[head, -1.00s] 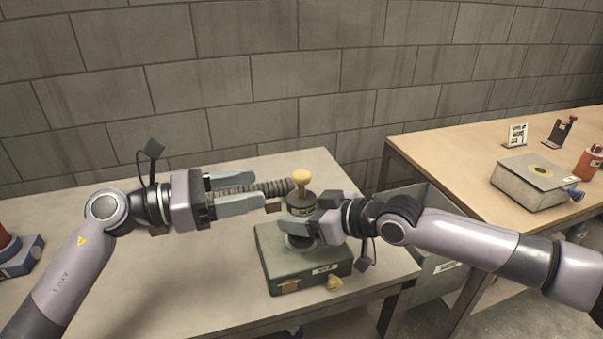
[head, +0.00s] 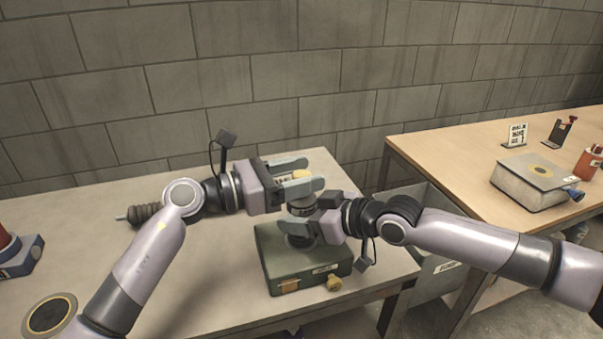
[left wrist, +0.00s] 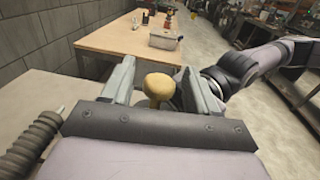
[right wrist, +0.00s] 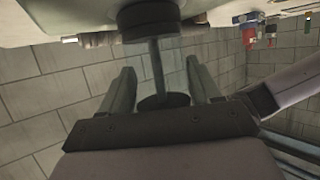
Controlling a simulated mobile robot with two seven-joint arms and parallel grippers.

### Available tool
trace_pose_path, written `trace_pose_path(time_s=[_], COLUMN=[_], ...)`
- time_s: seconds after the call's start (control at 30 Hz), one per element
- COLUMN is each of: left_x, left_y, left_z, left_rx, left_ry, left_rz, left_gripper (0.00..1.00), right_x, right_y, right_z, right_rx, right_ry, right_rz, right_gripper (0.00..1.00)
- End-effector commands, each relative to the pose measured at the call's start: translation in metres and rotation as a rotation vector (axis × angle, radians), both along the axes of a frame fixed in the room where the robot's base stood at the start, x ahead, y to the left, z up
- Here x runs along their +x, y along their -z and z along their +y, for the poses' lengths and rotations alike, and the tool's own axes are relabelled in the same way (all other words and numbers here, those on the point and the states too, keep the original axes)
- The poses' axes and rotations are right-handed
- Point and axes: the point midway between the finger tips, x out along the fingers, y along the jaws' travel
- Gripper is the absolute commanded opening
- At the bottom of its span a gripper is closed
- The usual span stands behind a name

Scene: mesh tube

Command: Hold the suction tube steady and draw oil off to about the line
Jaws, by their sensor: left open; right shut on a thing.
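The suction tube's dark head (head: 300,206) stands upright over the green box (head: 315,273) and carries a yellow knob (head: 302,174). The knob also shows in the left wrist view (left wrist: 159,87). My left gripper (head: 313,172) is open, with its fingers on either side of the knob. My right gripper (head: 308,226) is shut on the suction tube below the head. In the right wrist view, the thin grey tube (right wrist: 157,65) shows between the fingers, below a dark collar. The oil and the line cannot be seen.
A ribbed hose (head: 150,212) lies behind my left arm and shows in the left wrist view (left wrist: 32,140). A wooden table (head: 450,140) with a grey box (head: 535,180) stands right. A grey bin (head: 435,270) sits between the tables.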

Motion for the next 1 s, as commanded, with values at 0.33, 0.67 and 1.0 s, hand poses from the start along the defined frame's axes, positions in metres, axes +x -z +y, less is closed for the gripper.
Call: trace_pose_path(time_s=[0.33, 0.67, 1.0], left_x=[0.0012, 0.0014, 0.0014], left_y=[0.0000, -0.0016, -0.0098], left_z=[-0.0031, -0.0025, -0.0023], left_rx=[0.000, 0.001, -0.001], left_ry=[0.000, -0.001, -0.001], left_rz=[0.000, -0.001, 0.001], left_gripper=[0.56, 0.00, 0.00], right_x=[0.0002, 0.0003, 0.0004], right_y=[-0.0001, -0.0001, 0.0005], right_z=[-0.0002, -0.0003, -0.0007], right_rx=[0.000, 0.000, -0.002], right_ry=[0.001, 0.001, 0.001], right_rz=[0.000, 0.000, -0.001], right_gripper=[0.26, 0.26, 0.26])
